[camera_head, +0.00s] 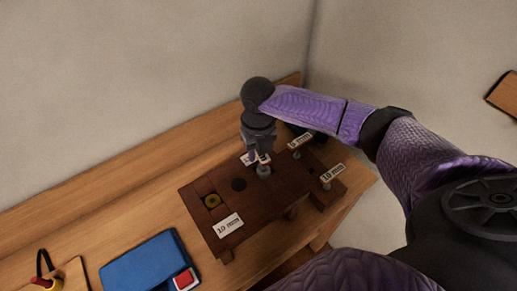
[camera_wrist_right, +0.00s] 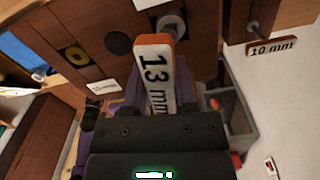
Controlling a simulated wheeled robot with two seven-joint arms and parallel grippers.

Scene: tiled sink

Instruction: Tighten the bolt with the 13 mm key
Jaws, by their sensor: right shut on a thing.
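The 13 mm key, a flat piece with a white face, orange edges and black lettering, shows in the wrist view (camera_wrist_right: 155,65). My right gripper (camera_head: 258,153) is shut on it, pointing down over the dark wooden board (camera_head: 203,226). The key's far end lies beside or at a grey round bolt (camera_wrist_right: 174,22). I cannot tell whether it is seated on it. In the head view the bolt (camera_head: 264,172) stands on the board just below the gripper, and the key is mostly hidden. My left gripper is not in view.
Two other labelled keys, one (camera_head: 332,173) and another (camera_head: 301,139), are at the board's right side. The board has a yellow ring (camera_head: 212,201), a black round spot (camera_head: 238,185) and a white label (camera_head: 228,225). A blue case (camera_head: 148,264) lies left on the bench. Walls stand behind.

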